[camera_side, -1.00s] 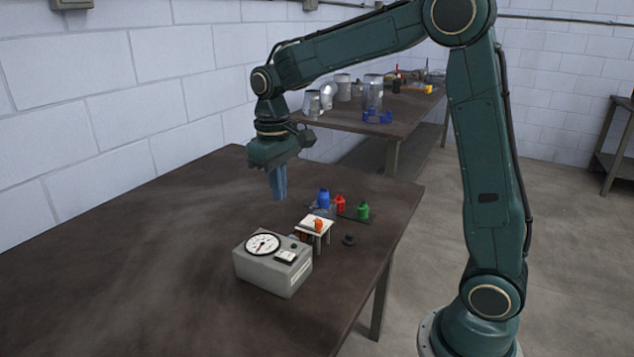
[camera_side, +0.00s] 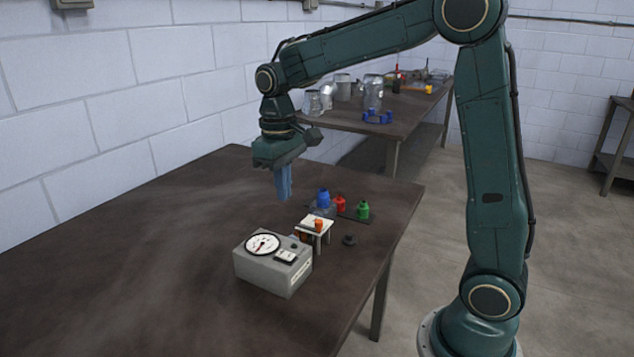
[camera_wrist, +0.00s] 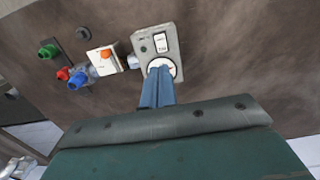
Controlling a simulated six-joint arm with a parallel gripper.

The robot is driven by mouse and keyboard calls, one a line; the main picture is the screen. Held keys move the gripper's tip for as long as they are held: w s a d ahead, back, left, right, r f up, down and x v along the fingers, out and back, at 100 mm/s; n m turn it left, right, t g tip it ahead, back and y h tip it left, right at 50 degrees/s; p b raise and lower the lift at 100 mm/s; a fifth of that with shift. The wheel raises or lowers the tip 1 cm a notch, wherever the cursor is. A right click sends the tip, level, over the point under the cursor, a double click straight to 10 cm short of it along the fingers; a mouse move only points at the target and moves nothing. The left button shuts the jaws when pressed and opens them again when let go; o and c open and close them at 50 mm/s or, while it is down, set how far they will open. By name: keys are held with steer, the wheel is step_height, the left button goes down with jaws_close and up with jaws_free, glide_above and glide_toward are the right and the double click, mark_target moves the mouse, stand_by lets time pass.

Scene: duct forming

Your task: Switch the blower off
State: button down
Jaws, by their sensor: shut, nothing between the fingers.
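A grey box (camera_side: 273,272) stands on the near table, with a round white dial (camera_side: 262,244) and a small white-framed switch (camera_side: 286,257) on top. I take it for the blower unit, but no label is readable. In the wrist view the box (camera_wrist: 171,36) has its switch (camera_wrist: 161,42) showing clear of my fingers. My gripper (camera_side: 284,198) is shut and empty, its blue fingers pointing down above the table, behind the box and apart from it. In the wrist view the fingertips (camera_wrist: 160,70) cover part of the dial (camera_wrist: 172,69).
A small white stand (camera_side: 317,223) with an orange piece on top is beside the box. Blue (camera_side: 323,198), red (camera_side: 340,203) and green (camera_side: 363,209) fittings sit behind it. A dark knob-like piece (camera_side: 349,240) lies to the right. The table's left side is clear.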

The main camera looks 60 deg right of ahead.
mark_target(285, 254)
steer(key=shift+f, duration=0.15)
steer(key=f, duration=1.3)
steer(key=shift+s+f, duration=0.25)
steer(key=shift+f, duration=0.1)
steer(key=shift+s+f, duration=0.25)
steer(key=shift+f, duration=0.25)
steer(key=shift+w, duration=0.15)
steer(key=shift+w+r, duration=0.25)
steer(key=shift+w, duration=0.5)
